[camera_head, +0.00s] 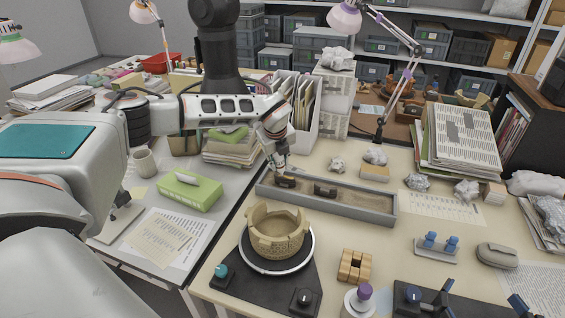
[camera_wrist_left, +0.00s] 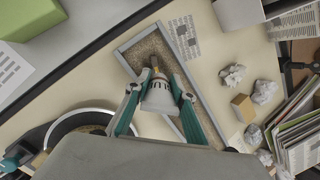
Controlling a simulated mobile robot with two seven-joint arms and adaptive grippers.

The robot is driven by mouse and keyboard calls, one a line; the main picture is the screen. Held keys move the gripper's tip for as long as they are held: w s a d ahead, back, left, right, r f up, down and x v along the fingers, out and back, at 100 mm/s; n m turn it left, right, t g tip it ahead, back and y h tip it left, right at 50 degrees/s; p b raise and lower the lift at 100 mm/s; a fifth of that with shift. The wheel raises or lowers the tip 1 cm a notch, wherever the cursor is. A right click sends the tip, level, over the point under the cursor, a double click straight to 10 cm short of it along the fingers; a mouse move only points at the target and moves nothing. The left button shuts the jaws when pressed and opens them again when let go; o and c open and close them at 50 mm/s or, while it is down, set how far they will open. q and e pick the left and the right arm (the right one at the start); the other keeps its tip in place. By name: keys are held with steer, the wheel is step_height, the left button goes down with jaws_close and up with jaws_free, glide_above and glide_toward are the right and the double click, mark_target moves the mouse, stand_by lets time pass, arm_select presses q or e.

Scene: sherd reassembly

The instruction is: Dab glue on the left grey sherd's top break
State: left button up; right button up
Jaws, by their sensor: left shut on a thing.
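My left gripper (camera_head: 279,158) is over the left part of a long grey sand tray (camera_head: 378,215). In the left wrist view, its teal fingers (camera_wrist_left: 158,100) are shut around a white tapered glue bottle (camera_wrist_left: 160,93), nozzle pointing down into the tray. The left grey sherd (camera_head: 285,183) stands dark in the sand directly below; whether the nozzle touches its top break I cannot tell. The right sherd (camera_head: 325,191) stands nearby in the same tray. At the bottom right, two blue-and-black fingers, seemingly my right gripper (camera_head: 480,294), are spread apart with nothing between them.
A partly rebuilt tan pot (camera_head: 277,235) stands on a round turntable in front of the tray. A wooden block (camera_head: 355,266), a purple-topped white holder (camera_head: 360,301) and a blue-pegged stand (camera_head: 437,246) are to its right. Crumpled paper (camera_head: 376,155) lies behind the tray.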

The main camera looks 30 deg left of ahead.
arm_select(q)
step_height(320, 180, up, 7)
steer(key=s+a+p, duration=0.1)
steer(key=p, duration=0.3)
steer(key=shift+s+a+r+p, duration=0.15)
steer(key=shift+s+r+p, duration=0.05)
steer(key=shift+s+p, duration=0.2)
arm_select(e)
steer(key=shift+s+d+r+g+h, duration=0.2)
steer(key=shift+s+d+r, duration=0.1)
steer(key=shift+d+r, duration=0.2)
steer(key=shift+s+d+r+g+h, duration=0.1)
steer(key=shift+s+d+r+h, duration=0.1)
steer(key=shift+s+d+r, duration=0.25)
stand_by(0.3)
steer(key=shift+w+f, duration=0.1)
steer(key=shift+w, duration=0.05)
stand_by(0.3)
steer(key=shift+d, duration=0.1)
